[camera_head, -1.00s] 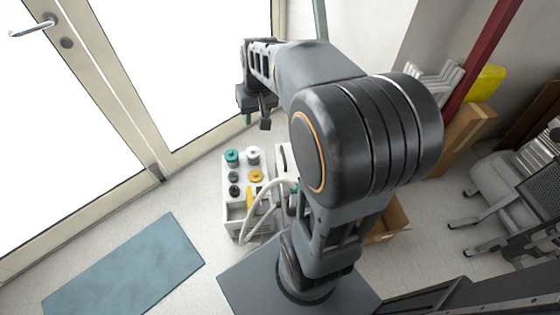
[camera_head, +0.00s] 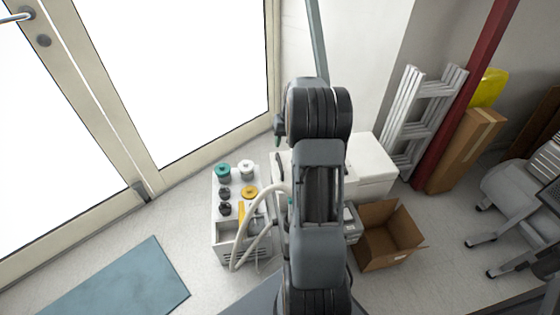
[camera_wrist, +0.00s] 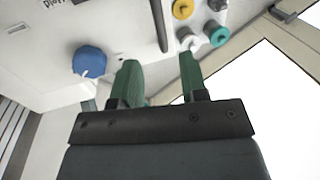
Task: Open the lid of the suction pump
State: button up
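A white housing stands behind my arm in the head view, its pale top (camera_head: 372,158) showing to the right of the arm. I cannot tell for certain which unit is the suction pump. In the wrist view a white housing (camera_wrist: 50,40) carries a blue knob (camera_wrist: 90,62), a dark bar-like handle (camera_wrist: 158,22) and partly cut-off lettering. No raised lid shows. My gripper (camera_wrist: 160,80) has two green fingers set apart with nothing between them, facing this housing. In the head view my arm hides most of the gripper; a small green part shows at its left.
A white unit (camera_head: 228,235) with teal, white, black and yellow caps and pale hoses stands left of my arm. An open cardboard box (camera_head: 388,250) lies right. A folded ladder (camera_head: 425,110) and red post (camera_head: 455,105) stand behind. Floor is clear around the blue mat (camera_head: 125,285).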

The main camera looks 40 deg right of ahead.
aim_at(279, 160)
jog(key=f, duration=0.2)
jog(key=a+f+b, duration=0.1)
jog(key=f, duration=0.2)
jog(key=f+b, duration=0.1)
jog(key=f, duration=0.1)
jog(key=shift+w+a+f, duration=0.2)
jog(key=shift+w+f, duration=0.15)
jog(key=shift+f, duration=0.05)
grip_shut()
